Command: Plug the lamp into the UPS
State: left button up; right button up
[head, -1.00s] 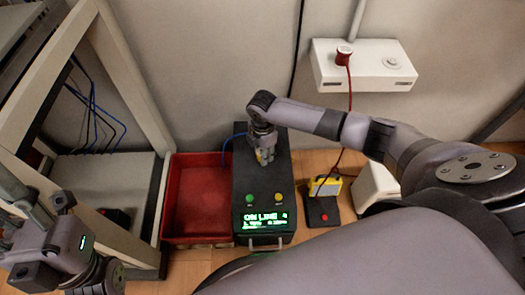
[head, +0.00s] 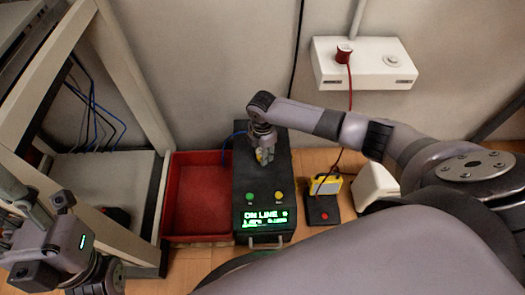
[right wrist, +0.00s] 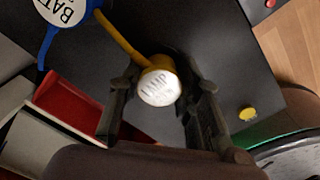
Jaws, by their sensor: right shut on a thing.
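The UPS (head: 262,178) is a black box on the floor with a green lit display reading ON LINE. My right gripper (head: 265,157) points down at the back part of its top. It is shut on a yellow plug, whose white cap marked LAMP (right wrist: 159,88) sits between the fingers in the right wrist view. A yellow cord (right wrist: 122,40) runs from it. Whether the plug is seated in a socket is hidden. A small yellow lamp-like thing (head: 326,185) stands right of the UPS. My left gripper (head: 75,265) is at the lower left, its fingers unclear.
A blue plug with a white cap reading BAT (right wrist: 62,12) is beside the yellow one. A red tray (head: 200,200) lies left of the UPS. A black box with a red button (head: 323,212) is to the right. A white wall outlet box (head: 365,65) holds a red plug (head: 344,52).

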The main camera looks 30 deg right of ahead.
jog(key=shift+f, duration=0.15)
jog(key=o, duration=1.2)
jog(key=shift+c, duration=0.2)
notch_tip(320, 180, up, 12)
